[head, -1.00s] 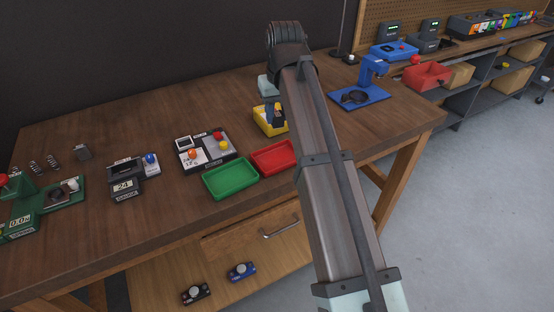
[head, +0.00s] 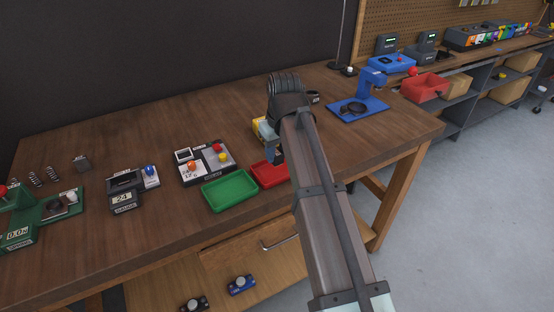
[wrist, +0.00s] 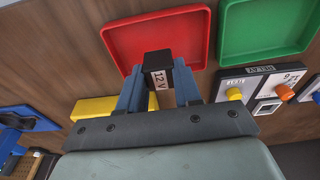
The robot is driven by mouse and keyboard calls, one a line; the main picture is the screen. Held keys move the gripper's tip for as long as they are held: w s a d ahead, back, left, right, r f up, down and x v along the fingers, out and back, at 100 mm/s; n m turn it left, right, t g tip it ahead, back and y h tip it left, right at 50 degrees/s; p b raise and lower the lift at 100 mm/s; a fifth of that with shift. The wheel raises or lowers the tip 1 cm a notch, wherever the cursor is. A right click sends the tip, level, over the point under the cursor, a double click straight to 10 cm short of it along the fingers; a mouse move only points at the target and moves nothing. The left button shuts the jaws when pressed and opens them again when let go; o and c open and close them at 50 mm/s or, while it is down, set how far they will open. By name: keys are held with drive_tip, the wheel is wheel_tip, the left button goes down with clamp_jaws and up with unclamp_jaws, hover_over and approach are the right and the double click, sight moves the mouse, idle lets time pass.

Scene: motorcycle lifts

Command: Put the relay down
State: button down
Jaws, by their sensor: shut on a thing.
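The relay (wrist: 158,72) is a small black block with a white "12V" label. My gripper (wrist: 158,90) is shut on it, a blue finger on each side. In the wrist view the relay overlaps the near edge of the red tray (wrist: 109,45); its height above the tray is hard to tell. In the head view my gripper (head: 276,152) is at the back of the red tray (head: 268,182), and my arm hides the tray's right part. The relay cannot be made out there.
A green tray (head: 230,205) lies left of the red one. A yellow bin (head: 262,130) stands just behind my gripper. A tester with coloured buttons (head: 205,163) is behind the green tray. A blue stand (head: 372,90) is at the right.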

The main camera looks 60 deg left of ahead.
sight(278, 153)
drive_tip(key=shift+f, duration=1.55)
drive_tip(key=shift+f, duration=0.15)
drive_tip(key=c, duration=0.8)
unclamp_jaws()
drive_tip(key=r, duration=0.4)
drive_tip(key=d+r, duration=0.1)
drive_tip(key=r, duration=0.7)
drive_tip(key=shift+d+r, duration=0.1)
drive_tip(key=shift+d, duration=0.3)
